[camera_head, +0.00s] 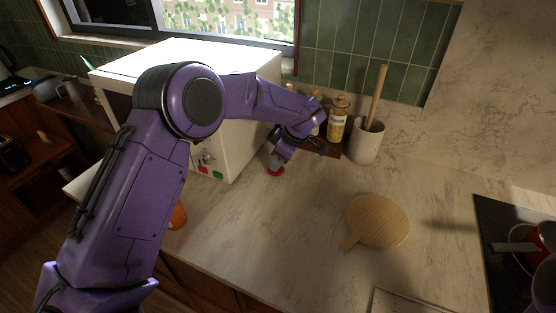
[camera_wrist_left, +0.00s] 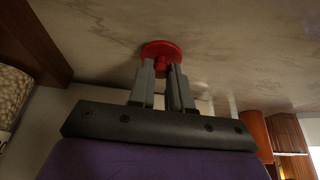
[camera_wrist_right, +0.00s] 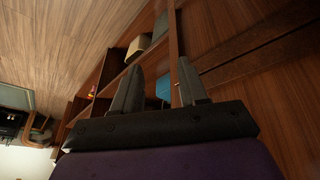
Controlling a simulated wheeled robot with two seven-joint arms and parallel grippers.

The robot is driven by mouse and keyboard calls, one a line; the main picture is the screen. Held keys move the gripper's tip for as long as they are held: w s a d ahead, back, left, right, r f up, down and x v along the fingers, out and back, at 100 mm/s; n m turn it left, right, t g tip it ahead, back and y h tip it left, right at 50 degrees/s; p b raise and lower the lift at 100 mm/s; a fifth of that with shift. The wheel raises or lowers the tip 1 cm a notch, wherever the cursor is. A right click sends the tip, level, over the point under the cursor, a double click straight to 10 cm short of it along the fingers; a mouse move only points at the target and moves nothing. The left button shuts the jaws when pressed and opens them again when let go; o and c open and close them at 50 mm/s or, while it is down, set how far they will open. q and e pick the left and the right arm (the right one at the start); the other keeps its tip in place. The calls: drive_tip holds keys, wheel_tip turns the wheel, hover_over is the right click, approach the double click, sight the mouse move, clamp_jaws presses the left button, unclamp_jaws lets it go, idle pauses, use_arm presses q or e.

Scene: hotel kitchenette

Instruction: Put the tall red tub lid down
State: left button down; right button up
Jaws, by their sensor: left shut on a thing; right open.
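The red tub lid (camera_head: 276,171) is a small red disc at the countertop beside the white box-shaped appliance in the head view. In the left wrist view the lid (camera_wrist_left: 161,49) shows as a round disc with a knob. My left gripper (camera_head: 277,163) is shut on the knob, with a finger on each side of it (camera_wrist_left: 161,68). The lid is at or very close to the counter surface; I cannot tell whether it touches. My right gripper (camera_wrist_right: 158,82) is open and empty, in front of wooden cabinetry, and does not show in the head view.
The white appliance (camera_head: 243,147) stands left of the lid. A mustard-coloured bottle (camera_head: 338,120) and a white crock (camera_head: 366,143) with a wooden tool stand behind right. A round wooden board (camera_head: 379,221) lies to the right, with the dark hob (camera_head: 487,221) beyond. Counter between is clear.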

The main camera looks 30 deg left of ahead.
use_arm(q)
drive_tip(key=shift+w+f, duration=0.1)
drive_tip(key=shift+f, duration=0.25)
drive_tip(key=c, duration=1.1)
unclamp_jaws()
drive_tip(key=shift+f, duration=0.1)
drive_tip(key=shift+o, duration=0.2)
drive_tip(key=b+v, duration=0.1)
drive_tip(key=v, duration=1.1)
drive_tip(key=shift+a, duration=0.1)
